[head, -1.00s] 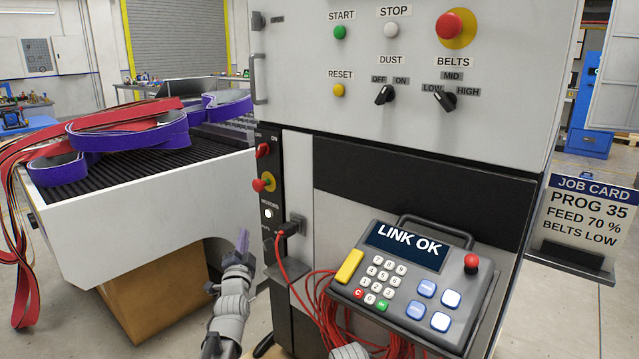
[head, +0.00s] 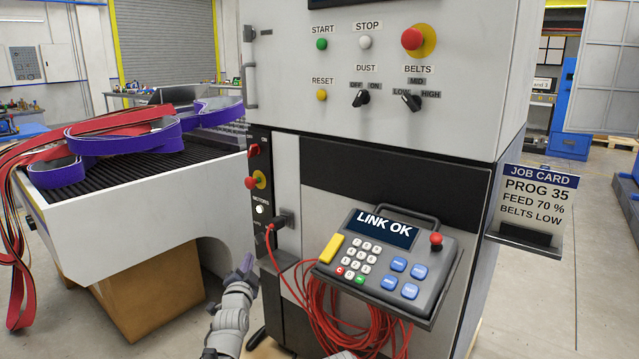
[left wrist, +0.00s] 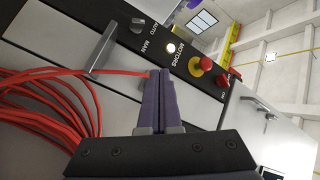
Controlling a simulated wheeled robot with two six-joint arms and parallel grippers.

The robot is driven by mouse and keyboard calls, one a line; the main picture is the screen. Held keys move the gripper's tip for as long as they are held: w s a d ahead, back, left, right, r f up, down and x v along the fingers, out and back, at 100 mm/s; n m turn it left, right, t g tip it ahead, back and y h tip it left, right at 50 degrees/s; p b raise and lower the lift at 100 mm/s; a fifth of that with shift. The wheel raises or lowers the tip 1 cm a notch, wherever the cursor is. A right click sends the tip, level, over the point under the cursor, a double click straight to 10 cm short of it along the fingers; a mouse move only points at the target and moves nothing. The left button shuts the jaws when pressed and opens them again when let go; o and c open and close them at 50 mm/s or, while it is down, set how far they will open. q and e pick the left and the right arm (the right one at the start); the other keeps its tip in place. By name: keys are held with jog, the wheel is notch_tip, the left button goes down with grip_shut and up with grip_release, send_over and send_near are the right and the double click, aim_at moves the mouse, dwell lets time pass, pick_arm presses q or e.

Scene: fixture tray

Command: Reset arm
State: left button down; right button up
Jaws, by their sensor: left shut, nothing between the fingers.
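My left gripper (head: 248,262) has slim purple fingers, shut and empty, in front of the machine's lower left side. In the left wrist view its closed fingers (left wrist: 160,100) point toward the black switch strip (left wrist: 185,60), with the white MOTORS button (left wrist: 170,47) just beyond the tips. I cannot tell how far apart they are. The control pendant (head: 447,262) reads LINK OK and has a yellow bar, a keypad, blue buttons and a red knob. A yellow RESET button (head: 321,95) sits on the upper panel. My right gripper is not seen.
Red cables (head: 318,315) hang in loops below the pendant, close to my left arm. A conveyor (head: 130,225) with purple and red belts stands at left. A job card (head: 538,200) at right reads PROG 35, FEED 70 %, BELTS LOW.

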pick_arm(q)
jog(key=s+d+f+n+g+h, duration=0.1)
jog(key=s+d+f+g, duration=0.5)
jog(key=f, duration=0.3)
jog(key=s+d+f+n+g+h, duration=0.1)
jog(key=s+d+f+n+g, duration=0.1)
jog(key=s+d+f+g, duration=0.4)
jog(key=s+d+f+n+g+y, duration=0.1)
jog(key=s+f+n+g, duration=0.2)
jog(key=s, duration=0.8)
jog(key=s+f+g+y, duration=0.2)
jog(key=s+f+g, duration=0.25)
jog(key=s, duration=0.65)
notch_tip(320, 180, up, 31)
jog(key=p, duration=3.1)
jog(key=shift+w+d+t, duration=0.15)
jog(key=shift+w+t, duration=0.05)
jog(key=shift+t, duration=0.25)
jog(key=shift+f, duration=0.1)
